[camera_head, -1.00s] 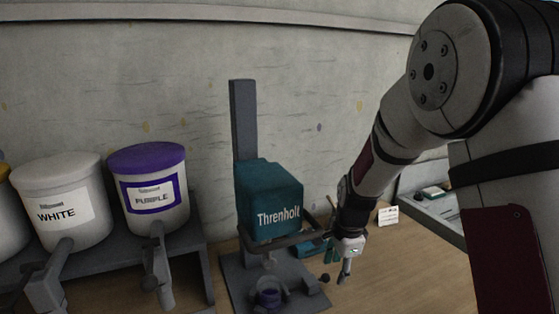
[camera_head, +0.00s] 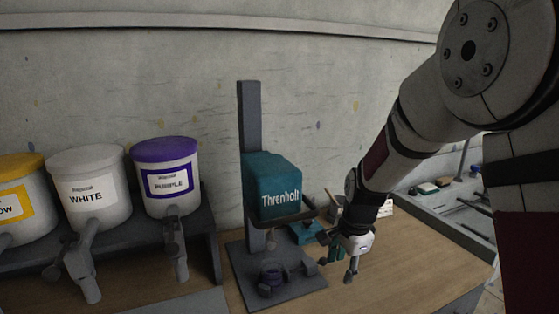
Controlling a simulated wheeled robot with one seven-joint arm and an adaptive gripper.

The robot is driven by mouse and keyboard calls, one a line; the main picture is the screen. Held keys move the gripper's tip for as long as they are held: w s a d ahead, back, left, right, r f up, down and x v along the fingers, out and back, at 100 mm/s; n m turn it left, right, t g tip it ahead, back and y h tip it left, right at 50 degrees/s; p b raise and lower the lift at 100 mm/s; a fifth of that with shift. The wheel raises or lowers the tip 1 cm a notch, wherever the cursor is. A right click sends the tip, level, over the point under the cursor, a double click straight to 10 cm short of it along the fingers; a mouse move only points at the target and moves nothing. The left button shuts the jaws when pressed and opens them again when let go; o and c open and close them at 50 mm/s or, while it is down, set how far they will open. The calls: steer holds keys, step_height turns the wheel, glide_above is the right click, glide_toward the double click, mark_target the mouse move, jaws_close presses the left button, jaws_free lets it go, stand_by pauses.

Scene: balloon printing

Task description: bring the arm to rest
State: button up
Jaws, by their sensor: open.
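My gripper (camera_head: 344,266) hangs from my arm at right of centre, over the wooden table, its fingers pointing down. It is open and nothing shows between the fingers. It is to the right of the teal Threnholt machine (camera_head: 280,186), apart from it in the picture. My arm bends down from the upper right and covers part of the table's back.
On a dark rack (camera_head: 120,242) at left stand a yellow tub (camera_head: 18,203), a white tub (camera_head: 88,190) and a purple tub (camera_head: 167,179). A small dark cup (camera_head: 271,279) sits on the machine's base (camera_head: 300,285). Bare table (camera_head: 415,262) lies right of my gripper. A grey tray (camera_head: 470,215) is at far right.

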steer(key=s+d+r+n+t, duration=0.25)
steer(key=s+r+n, duration=0.75)
steer(key=s+r, duration=0.85)
steer(key=s+d+n, duration=0.1)
steer(key=s+n, duration=0.3)
steer(key=s, duration=0.5)
steer(key=shift+s+d+r+n+h, duration=0.2)
steer(key=shift+s+r+n+h, duration=0.1)
steer(key=shift+s+n, duration=0.1)
